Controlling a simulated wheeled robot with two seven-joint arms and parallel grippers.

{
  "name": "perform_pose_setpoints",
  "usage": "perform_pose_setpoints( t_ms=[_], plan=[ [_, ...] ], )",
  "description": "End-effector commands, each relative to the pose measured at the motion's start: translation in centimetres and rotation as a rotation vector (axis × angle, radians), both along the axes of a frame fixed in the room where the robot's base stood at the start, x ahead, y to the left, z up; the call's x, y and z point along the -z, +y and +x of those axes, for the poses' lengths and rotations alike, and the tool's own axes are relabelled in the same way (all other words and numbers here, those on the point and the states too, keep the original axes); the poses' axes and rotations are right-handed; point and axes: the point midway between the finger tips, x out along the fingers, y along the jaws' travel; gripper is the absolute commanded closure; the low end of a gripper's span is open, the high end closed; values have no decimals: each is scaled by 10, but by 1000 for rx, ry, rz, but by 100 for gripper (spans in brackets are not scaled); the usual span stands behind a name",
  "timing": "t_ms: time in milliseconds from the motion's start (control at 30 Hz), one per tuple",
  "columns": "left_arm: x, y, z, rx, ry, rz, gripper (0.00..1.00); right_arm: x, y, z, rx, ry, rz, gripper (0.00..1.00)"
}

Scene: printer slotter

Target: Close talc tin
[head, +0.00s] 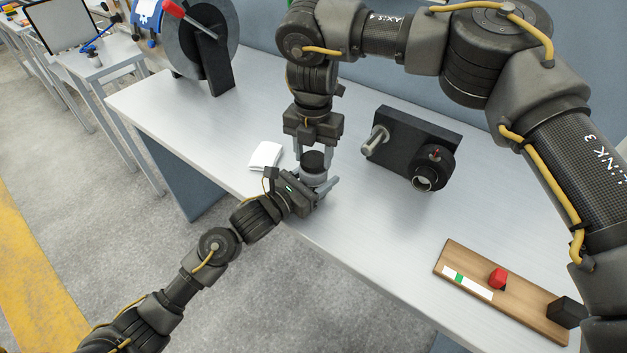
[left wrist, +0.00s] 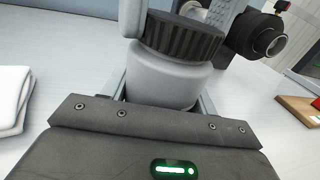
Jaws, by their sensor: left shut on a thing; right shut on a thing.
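The talc tin is a pale grey round container (left wrist: 170,75) standing at the table's front edge; in the head view its body (head: 313,179) is partly hidden. A black ribbed lid (left wrist: 180,38) is at its mouth, also seen in the head view (head: 313,161). I cannot tell whether the lid is fully seated. My left gripper (head: 316,188) is shut around the tin's body from the front left. My right gripper (head: 314,158) comes from above, its fingers on either side of the lid, shut on it.
A folded white cloth (head: 265,156) lies left of the tin. A black box-shaped device (head: 412,145) with a round port stands to the right. A wooden board (head: 520,297) with a red knob lies at front right. The table (head: 370,220) between is clear.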

Motion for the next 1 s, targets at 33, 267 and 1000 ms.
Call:
perform_pose_setpoints(
  t_ms=[33, 267, 1000],
  plan=[
    [-1, 0, 0, 0, -1, -1, 100, 0, 1, -1, 110, 2, 2, 77],
    [-1, 0, 0, 1, -1, -1, 100, 0, 0, 0, 686, 1, 1, 77],
    [-1, 0, 0, 1, -1, -1, 100, 0, -1, 1, 978, -1, 0, 25]
  ],
)
